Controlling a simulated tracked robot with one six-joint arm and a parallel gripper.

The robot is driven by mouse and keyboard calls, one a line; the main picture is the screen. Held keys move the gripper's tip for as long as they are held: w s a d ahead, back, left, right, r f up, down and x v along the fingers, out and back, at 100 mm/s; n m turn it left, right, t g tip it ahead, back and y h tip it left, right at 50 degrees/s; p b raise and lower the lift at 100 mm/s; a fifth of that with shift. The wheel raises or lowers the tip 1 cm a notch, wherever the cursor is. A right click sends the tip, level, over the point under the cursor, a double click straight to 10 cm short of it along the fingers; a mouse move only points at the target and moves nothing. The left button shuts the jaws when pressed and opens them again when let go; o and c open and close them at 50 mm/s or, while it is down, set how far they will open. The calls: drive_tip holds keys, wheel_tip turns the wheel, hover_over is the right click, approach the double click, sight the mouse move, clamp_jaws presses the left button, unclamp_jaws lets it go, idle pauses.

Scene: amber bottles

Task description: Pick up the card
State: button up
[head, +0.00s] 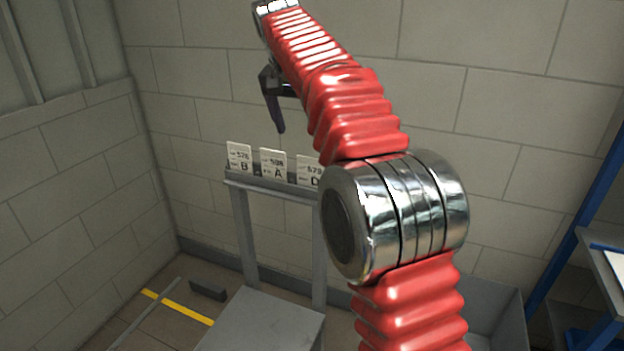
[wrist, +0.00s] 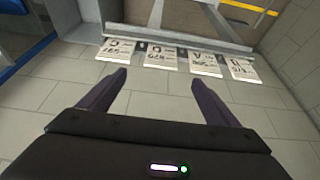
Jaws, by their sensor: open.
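Several white cards stand in a row on a narrow grey ledge (head: 268,187). In the head view I read card B (head: 239,157), card A (head: 273,165) and card D (head: 309,171), partly behind my arm. The wrist view shows the row upside down: a leftmost card (wrist: 115,50), a second (wrist: 160,55), a third (wrist: 206,63) and a rightmost (wrist: 243,68). The task does not say which card. My gripper (head: 279,128) is above the row, open and empty. In the wrist view its fingertips (wrist: 158,80) point towards the second and third cards, apart from them.
A grey block wall (head: 430,100) stands behind the ledge. A grey box-like surface (head: 262,322) is below in front. A blue-framed rack (head: 575,215) stands at the right. A yellow floor stripe (head: 178,307) and dark block (head: 208,290) lie at lower left.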

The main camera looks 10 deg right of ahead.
sight(310, 161)
drive_tip(key=x, duration=0.8)
drive_tip(key=shift+w+d+f, duration=0.1)
drive_tip(key=shift+f, duration=0.15)
drive_tip(key=shift+f, duration=0.1)
drive_tip(key=shift+w+x, duration=0.2)
drive_tip(key=shift+x, duration=2.3)
drive_tip(key=shift+c, duration=0.6)
drive_tip(key=c, duration=1)
drive_tip(key=shift+r, duration=5.1)
